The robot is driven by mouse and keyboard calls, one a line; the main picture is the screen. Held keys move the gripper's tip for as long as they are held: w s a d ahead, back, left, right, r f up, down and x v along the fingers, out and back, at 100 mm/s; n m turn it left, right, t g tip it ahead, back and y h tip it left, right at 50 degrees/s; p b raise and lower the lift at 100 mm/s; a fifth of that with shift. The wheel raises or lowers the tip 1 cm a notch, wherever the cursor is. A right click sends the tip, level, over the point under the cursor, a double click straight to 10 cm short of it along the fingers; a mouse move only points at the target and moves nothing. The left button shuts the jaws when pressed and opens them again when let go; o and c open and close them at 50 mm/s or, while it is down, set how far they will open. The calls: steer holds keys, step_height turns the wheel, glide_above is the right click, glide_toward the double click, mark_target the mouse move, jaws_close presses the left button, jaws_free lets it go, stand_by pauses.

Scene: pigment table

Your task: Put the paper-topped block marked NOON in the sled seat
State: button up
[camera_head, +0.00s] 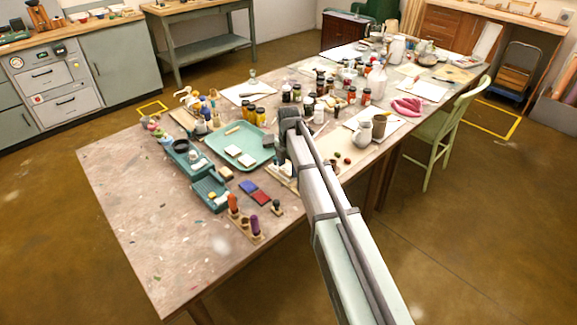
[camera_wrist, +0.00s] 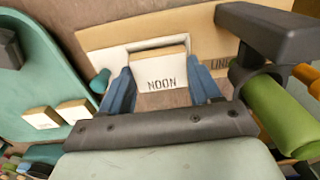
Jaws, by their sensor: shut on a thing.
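The NOON block (camera_wrist: 160,72) shows in the wrist view with a white paper top lettered NOON and a tan wooden edge. My gripper (camera_wrist: 160,84) is shut on it, with a blue finger at each side. Behind and around the block is a pale board with a white frame-like part (camera_wrist: 108,62), perhaps the sled with its seat. I cannot tell whether the block is above the seat or resting in it. The letters LINE show on the board at the right. In the head view my arm mostly hides the gripper and block, just right of the teal tray (camera_head: 262,151).
Two more paper-topped blocks (camera_head: 233,150) (camera_head: 246,160) lie in the tray. A dark arm-like part (camera_wrist: 270,30) and a green roller-like cylinder (camera_wrist: 280,115) are close on the right in the wrist view. Jars (camera_head: 300,93) and a jug (camera_head: 362,135) crowd the table's far side. The left front tabletop is clear.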

steer(key=shift+f, duration=0.15)
steer(key=o, duration=1.2)
steer(key=shift+o, duration=0.2)
steer(key=shift+r, duration=4)
